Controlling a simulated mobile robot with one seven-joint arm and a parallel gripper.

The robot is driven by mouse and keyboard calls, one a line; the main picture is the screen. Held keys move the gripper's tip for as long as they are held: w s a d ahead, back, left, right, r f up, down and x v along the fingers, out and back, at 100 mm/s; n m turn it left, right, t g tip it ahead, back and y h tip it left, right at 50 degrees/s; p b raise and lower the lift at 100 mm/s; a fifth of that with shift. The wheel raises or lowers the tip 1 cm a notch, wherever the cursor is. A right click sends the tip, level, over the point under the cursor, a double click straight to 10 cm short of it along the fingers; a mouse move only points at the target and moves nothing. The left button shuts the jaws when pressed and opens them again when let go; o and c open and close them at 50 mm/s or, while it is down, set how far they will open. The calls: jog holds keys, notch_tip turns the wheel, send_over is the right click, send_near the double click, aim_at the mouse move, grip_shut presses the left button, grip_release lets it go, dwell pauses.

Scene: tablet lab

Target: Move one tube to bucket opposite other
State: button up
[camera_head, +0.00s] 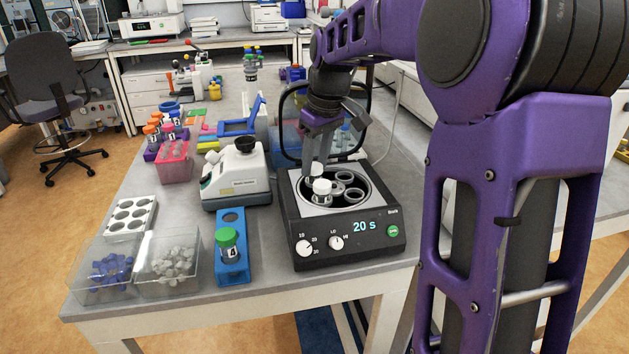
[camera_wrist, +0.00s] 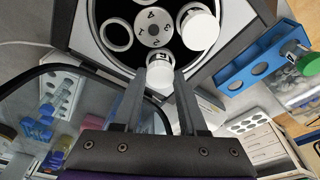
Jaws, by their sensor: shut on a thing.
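The centrifuge (camera_head: 345,232) stands open on the bench with its lid raised and "20 s" on its display. In the wrist view its rotor (camera_wrist: 153,29) shows numbered positions and an empty bucket (camera_wrist: 118,35) on the left. My gripper (camera_head: 313,166) points down into the bowl, shut on a white-capped tube (camera_wrist: 160,74). I cannot tell whether this tube is still seated or lifted. The other white-capped tube (camera_head: 322,188) stands in the rotor beside it; it also shows in the wrist view (camera_wrist: 199,30). In the head view empty buckets (camera_head: 354,195) lie to the right.
A blue rack (camera_head: 232,273) with a green-capped tube (camera_head: 228,238) stands left of the centrifuge. A white shaker (camera_head: 237,174), clear bins of caps (camera_head: 170,286) and a white rack (camera_head: 129,233) are farther left. The raised lid (camera_head: 285,120) stands behind my gripper.

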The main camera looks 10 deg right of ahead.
jog(key=shift+r+p, duration=3.35)
jog(key=shift+r, duration=0.4)
jog(key=d+r+p, duration=0.4)
jog(key=d, duration=0.2)
jog(key=shift+d, duration=0.35)
jog(key=shift+f+b, duration=0.95)
jog(key=shift+f, duration=0.85)
jog(key=shift+f, duration=0.15)
